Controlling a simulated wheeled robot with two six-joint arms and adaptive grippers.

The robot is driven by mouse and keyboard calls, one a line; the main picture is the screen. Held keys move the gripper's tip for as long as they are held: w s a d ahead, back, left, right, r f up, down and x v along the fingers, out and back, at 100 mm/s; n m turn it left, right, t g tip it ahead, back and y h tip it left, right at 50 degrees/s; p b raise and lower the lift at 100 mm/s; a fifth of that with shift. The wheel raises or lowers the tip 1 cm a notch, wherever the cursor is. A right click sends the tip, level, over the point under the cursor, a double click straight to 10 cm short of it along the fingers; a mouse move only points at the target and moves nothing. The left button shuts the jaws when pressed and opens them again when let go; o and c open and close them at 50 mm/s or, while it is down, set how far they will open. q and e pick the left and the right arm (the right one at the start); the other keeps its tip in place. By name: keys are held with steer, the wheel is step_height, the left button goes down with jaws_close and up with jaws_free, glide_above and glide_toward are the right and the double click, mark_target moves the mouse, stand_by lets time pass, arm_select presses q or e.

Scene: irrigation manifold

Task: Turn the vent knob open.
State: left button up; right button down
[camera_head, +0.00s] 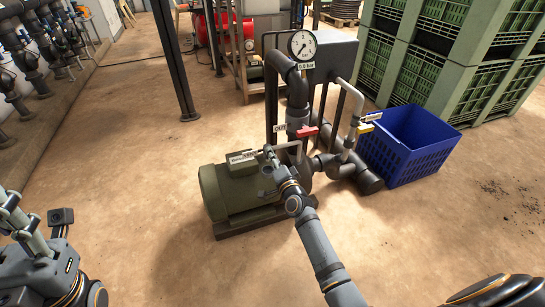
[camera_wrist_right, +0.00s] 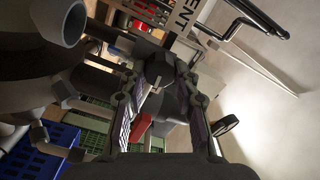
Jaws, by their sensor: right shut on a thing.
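The vent knob (camera_wrist_right: 165,78) is a dark, faceted piece between my right gripper's two fingers in the right wrist view. In the head view my right gripper (camera_head: 274,170) is at the top of the pump, beside the olive-green motor (camera_head: 222,196), and hides the knob. It is shut on the knob. How far the knob is turned cannot be told. Part of my left arm and its gripper (camera_head: 32,232) show at the lower left, away from the pump; its finger opening is unclear.
A red lever (camera_head: 307,132) and a yellow handle (camera_head: 366,128) sit on the pipes close to the right gripper. A pressure gauge (camera_head: 302,45) stands above. A blue crate (camera_head: 422,160) is right of the pipes. Floor left of the pump is clear.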

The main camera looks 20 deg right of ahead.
steer(key=shift+m, duration=0.6)
steer(key=c, duration=1)
jaws_free()
steer(key=shift+s, duration=0.1)
steer(key=s, duration=1.1)
steer(key=shift+s+d, duration=0.25)
steer(key=shift+s, duration=0.15)
